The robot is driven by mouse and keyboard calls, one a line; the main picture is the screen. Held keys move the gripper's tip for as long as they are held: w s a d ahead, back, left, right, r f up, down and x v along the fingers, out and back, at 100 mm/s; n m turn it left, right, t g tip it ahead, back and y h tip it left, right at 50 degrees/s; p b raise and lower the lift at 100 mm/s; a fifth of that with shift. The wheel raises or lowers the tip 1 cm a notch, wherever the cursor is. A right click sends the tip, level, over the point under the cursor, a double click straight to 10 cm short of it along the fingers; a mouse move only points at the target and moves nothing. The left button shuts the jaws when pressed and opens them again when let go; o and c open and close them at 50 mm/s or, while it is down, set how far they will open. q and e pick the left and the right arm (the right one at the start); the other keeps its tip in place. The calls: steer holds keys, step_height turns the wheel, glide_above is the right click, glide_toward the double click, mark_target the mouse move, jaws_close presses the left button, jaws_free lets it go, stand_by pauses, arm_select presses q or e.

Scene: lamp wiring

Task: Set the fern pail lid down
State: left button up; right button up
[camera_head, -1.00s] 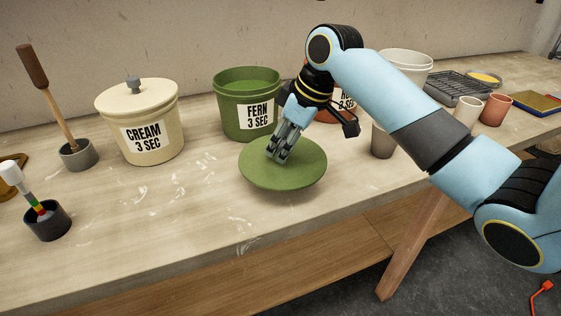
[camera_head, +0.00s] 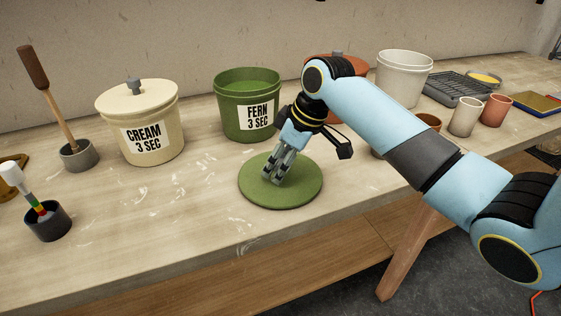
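The green fern pail lid (camera_head: 300,190) is a flat round disc low at the bench top, in front of the fern pail, and looks to rest on the wood. My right gripper (camera_head: 273,178) points down at the lid's middle. Its fingers are close together over the centre, where the knob would be; the fingers hide the knob. The green fern pail (camera_head: 233,116) stands open behind, labelled "FERN 3 SEC", with green glaze inside. My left gripper is not in view.
The cream pail (camera_head: 145,108) with its lid on stands left. A brush pot (camera_head: 78,157) and a dark cup (camera_head: 47,225) are at far left. A white pail (camera_head: 402,77) and small cups (camera_head: 465,118) stand right. The bench's front edge lies just before the lid. Bench left of the lid is clear.

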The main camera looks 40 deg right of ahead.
steer(key=v, duration=1.2)
steer(key=shift+d+r, duration=0.1)
steer(key=shift+r, duration=0.05)
